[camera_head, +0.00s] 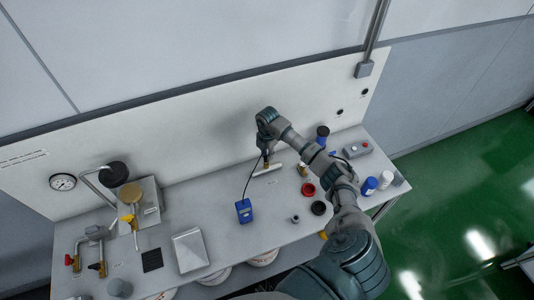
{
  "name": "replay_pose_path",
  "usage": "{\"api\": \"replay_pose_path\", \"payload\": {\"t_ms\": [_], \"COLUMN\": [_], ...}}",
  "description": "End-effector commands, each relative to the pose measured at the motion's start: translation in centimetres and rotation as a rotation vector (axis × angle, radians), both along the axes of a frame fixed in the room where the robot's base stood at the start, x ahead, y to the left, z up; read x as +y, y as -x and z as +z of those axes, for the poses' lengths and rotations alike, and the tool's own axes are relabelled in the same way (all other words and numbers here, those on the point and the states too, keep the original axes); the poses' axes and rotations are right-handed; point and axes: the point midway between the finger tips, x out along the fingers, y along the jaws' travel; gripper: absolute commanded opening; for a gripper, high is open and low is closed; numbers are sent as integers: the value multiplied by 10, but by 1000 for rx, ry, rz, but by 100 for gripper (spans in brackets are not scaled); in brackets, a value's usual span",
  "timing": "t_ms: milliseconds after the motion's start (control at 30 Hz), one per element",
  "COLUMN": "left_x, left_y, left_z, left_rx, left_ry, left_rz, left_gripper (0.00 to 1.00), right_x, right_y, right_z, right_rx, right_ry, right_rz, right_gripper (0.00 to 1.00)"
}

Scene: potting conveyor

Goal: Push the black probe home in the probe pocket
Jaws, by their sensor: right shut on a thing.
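My right arm reaches over the bench from the lower right, and its gripper (265,155) points down near the back of the bench. The gripper is shut at the end of a thin black cable (249,180) that runs to a blue handheld meter (243,211). The black probe itself is mostly hidden by the gripper and too small to make out. A pale bar (268,169) lies on the bench right below the gripper. I cannot make out the probe pocket or how deep the probe sits. My left gripper is out of view.
A red ring (308,190) and a black round part (318,208) lie right of the meter. A grey box with a red button (357,149) and a blue-topped jar (369,186) stand at right. Valves, a dark grid (152,260) and a metal tray (190,250) occupy the left.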

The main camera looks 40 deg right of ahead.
Motion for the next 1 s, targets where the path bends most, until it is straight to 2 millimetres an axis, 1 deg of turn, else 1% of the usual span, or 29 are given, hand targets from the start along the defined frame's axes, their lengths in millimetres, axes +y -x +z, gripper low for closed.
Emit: {"api": "replay_pose_path", "payload": {"t_ms": [767, 800, 867, 900, 1000], "left_x": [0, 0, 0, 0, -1], "left_y": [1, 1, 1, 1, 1], "left_z": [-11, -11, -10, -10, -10], "left_rx": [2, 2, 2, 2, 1], "left_ry": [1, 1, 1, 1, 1], "left_rz": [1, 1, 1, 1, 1], "left_gripper": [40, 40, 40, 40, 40], "right_x": [0, 0, 0, 0, 0], "right_y": [0, 0, 0, 0, 0], "right_z": [-20, -20, -20, -20, -19], "right_rx": [1, 0, 0, 0, 0], "right_ry": [0, 0, 0, 0, 0], "right_rz": [0, 0, 0, 0, 0], "right_gripper": [0, 26, 41, 51, 51]}}
